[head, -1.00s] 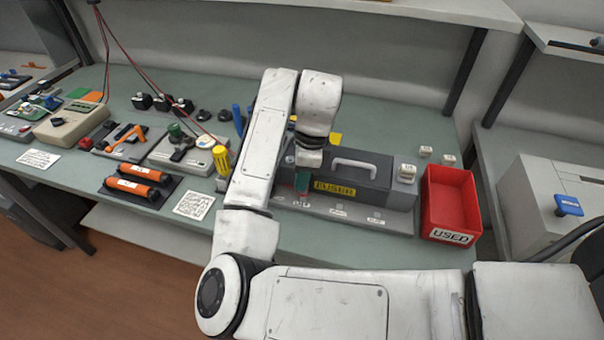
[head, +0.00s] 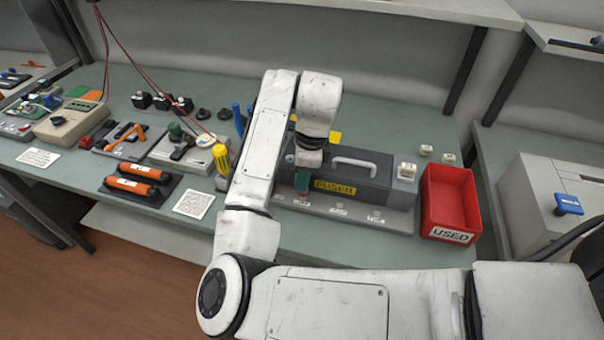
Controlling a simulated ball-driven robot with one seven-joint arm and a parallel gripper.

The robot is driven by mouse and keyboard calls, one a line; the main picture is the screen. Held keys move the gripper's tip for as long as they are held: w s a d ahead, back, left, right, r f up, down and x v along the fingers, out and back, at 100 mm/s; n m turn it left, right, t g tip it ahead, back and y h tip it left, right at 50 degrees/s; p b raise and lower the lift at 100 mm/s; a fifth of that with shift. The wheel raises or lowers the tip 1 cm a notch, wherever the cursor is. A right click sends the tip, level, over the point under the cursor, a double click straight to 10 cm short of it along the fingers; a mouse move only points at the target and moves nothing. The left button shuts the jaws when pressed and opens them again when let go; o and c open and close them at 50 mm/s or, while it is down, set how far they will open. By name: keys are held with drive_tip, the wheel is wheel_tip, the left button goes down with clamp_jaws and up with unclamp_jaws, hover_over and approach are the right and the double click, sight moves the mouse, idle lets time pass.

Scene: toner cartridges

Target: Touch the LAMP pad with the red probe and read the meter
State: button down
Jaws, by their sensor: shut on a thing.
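My gripper (head: 302,181) is at the front of the dark grey case with a yellow label (head: 335,188), low over the left end of a grey strip with small white labels (head: 340,211). Whether a tip touches a pad cannot be seen. The label lettering is too small to read, so I cannot tell which is LAMP. A beige box with a dark knob (head: 72,122) at the left may be the meter; no reading is legible.
Thin red leads (head: 128,58) hang from the shelf to the left bench area. A red USED bin (head: 449,205) stands right of the case. My forearm hides the middle bench.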

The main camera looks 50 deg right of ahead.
drive_tip(key=shift+r, duration=0.1)
idle(0.3)
wheel_tip(320, 180, up, 7)
drive_tip(key=p, duration=0.6)
idle(0.8)
